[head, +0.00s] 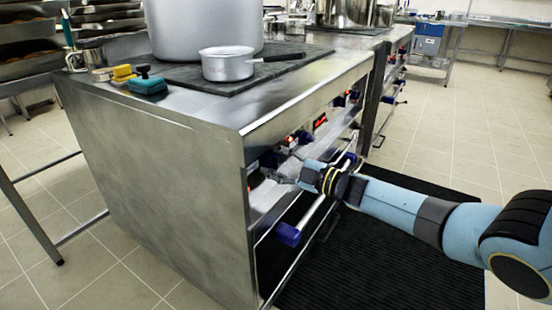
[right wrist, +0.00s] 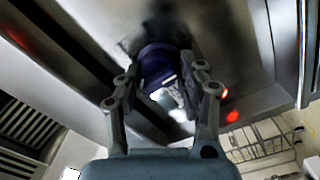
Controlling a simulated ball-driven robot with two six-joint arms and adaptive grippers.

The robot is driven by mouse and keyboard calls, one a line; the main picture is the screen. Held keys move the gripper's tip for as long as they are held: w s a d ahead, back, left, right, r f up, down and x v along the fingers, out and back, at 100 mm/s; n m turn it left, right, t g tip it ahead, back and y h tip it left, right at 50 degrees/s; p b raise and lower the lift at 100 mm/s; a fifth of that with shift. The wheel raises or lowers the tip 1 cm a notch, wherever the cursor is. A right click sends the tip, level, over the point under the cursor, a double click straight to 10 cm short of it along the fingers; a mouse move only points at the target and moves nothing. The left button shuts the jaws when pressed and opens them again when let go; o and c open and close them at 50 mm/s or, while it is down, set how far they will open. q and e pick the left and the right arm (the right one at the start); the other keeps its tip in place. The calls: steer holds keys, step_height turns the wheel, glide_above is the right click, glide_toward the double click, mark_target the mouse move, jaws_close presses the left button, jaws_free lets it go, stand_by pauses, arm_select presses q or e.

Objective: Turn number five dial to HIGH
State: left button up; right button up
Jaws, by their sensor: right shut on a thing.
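My right gripper (head: 284,177) reaches in from the right to the front panel of the steel stove (head: 150,175). In the right wrist view its fingers (right wrist: 165,92) are closed around a dark blue dial (right wrist: 158,62), one finger on each side. I cannot read a number or a HIGH mark there, nor tell how far the dial is turned. Other dark blue dials (head: 304,137) sit along the panel in the head view, near red lights (head: 320,121). My left gripper is not in view.
A blue-ended oven handle bar (head: 288,234) runs just below my right gripper. A small saucepan (head: 227,66) and a large stockpot (head: 190,25) stand on the stove top. Yellow and teal sponges (head: 148,85) lie near its left edge. A black mat (head: 400,265) covers the floor in front.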

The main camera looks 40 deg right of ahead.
steer(key=m+p, duration=0.1)
steer(key=m, duration=0.4)
steer(key=shift+d, duration=0.1)
steer(key=shift+m+p, duration=0.6)
steer(key=shift+m, duration=1.1)
steer(key=o, duration=1.2)
steer(key=shift+c, duration=0.2)
steer(key=v, duration=1.2)
